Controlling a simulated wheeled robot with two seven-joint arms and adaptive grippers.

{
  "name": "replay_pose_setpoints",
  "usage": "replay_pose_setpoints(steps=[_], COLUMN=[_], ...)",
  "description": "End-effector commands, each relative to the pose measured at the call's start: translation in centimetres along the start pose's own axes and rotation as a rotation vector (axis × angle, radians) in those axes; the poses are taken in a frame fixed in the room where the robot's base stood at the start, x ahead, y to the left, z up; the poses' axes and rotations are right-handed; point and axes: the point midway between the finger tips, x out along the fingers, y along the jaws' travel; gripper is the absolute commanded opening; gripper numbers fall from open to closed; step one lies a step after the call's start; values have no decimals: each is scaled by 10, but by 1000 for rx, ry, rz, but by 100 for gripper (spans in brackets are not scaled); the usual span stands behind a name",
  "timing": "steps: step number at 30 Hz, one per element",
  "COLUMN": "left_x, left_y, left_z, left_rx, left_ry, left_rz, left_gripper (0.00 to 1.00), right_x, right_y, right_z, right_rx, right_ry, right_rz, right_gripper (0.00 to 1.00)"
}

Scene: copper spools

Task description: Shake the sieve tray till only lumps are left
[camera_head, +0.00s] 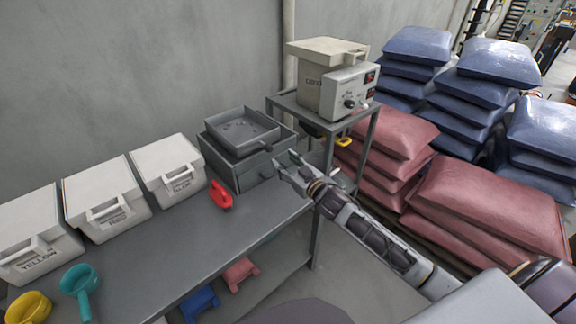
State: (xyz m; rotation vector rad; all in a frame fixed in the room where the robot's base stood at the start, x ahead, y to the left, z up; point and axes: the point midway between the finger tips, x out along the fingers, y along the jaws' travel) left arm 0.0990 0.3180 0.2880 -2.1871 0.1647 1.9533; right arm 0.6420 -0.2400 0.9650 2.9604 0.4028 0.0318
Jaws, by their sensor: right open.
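The sieve tray (241,132) is a dark grey square tray resting on top of a grey box (243,174) at the right end of the table. A few small bits seem to lie in it, too small to tell apart. A short dark handle (266,147) sticks out from its front right side. My right gripper (284,167) is open and reaches in from the right, just right of the box and a little below the handle. It does not hold the tray. My left gripper is not in view.
White bins (98,186) line the back of the grey table (160,258). A red scoop (220,195), a teal scoop (80,286) and a yellow scoop (30,305) lie on it. A stand (371,128) with a machine (331,85) is at the right. Red sacks (487,205) and blue sacks (500,65) are beyond.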

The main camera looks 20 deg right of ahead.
Motion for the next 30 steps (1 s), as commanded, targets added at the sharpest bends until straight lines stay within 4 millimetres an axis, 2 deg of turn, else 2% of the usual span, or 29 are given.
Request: replay_pose_setpoints(steps=[7,30], left_x=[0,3], left_y=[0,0], left_z=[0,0], left_rx=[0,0], left_ry=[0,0], left_rz=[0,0], left_gripper=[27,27], right_x=[-9,-11], right_y=[0,0], right_z=[0,5], right_rx=[-1,-6], right_ry=[0,-4], right_rz=[-1,-1], right_gripper=[50,49])
